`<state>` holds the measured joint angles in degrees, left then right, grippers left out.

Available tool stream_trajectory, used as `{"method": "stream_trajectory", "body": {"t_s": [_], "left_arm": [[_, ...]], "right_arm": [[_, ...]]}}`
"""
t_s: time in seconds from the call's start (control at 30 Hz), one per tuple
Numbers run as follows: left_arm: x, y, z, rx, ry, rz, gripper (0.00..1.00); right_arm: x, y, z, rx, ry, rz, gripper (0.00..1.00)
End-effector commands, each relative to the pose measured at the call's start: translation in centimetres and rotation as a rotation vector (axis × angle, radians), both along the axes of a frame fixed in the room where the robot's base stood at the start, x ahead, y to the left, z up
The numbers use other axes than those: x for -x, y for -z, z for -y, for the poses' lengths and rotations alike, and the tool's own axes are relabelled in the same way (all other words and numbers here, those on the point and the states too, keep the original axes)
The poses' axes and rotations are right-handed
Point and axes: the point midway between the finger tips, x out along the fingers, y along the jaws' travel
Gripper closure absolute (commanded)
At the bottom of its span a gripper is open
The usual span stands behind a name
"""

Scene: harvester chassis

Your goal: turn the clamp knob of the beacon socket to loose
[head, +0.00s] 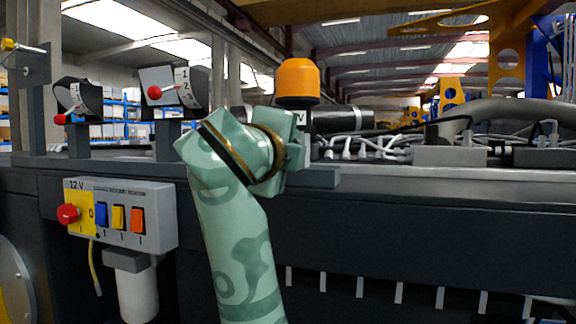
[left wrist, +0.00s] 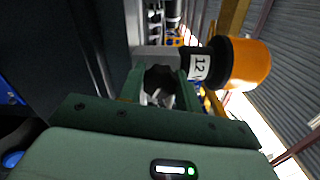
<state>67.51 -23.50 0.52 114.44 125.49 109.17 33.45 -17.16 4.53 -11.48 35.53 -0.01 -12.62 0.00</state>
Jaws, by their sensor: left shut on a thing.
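The orange beacon (head: 298,78) stands upright on its black base at the chassis edge in the head view. In the left wrist view the beacon (left wrist: 250,63) lies sideways at the right, next to the socket's white 12 V label (left wrist: 200,67). My left gripper (left wrist: 160,88) has its two green fingers on either side of the clamp knob (left wrist: 158,78), a grey and dark piece below the beacon, and is shut on it. In the head view my green left arm and wrist hide the knob and most of the socket. My right gripper is in neither view.
A grey 12 V switch box (head: 122,215) with a red knob and coloured rockers hangs left of my arm. Two lever units (head: 172,88) with red knobs stand above it. Cables and a grey hose (head: 510,110) lie on the chassis top at right.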

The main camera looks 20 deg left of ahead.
Motion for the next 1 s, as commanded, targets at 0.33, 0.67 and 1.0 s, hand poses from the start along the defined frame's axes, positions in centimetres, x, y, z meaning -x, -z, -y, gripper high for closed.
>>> {"method": "stream_trajectory", "body": {"t_s": [0.33, 0.67, 1.0], "left_arm": [[0.0, 0.0, 0.0, 0.282, -0.001, -0.004, 0.89], [0.1, -0.2, 0.0, 0.437, 0.001, -0.010, 0.89], [0.1, -0.2, 0.0, 0.478, 0.001, -0.011, 0.89]], "right_arm": [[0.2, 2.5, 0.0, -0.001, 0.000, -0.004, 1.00], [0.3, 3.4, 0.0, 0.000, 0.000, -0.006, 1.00], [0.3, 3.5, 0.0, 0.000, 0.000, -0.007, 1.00]]}}
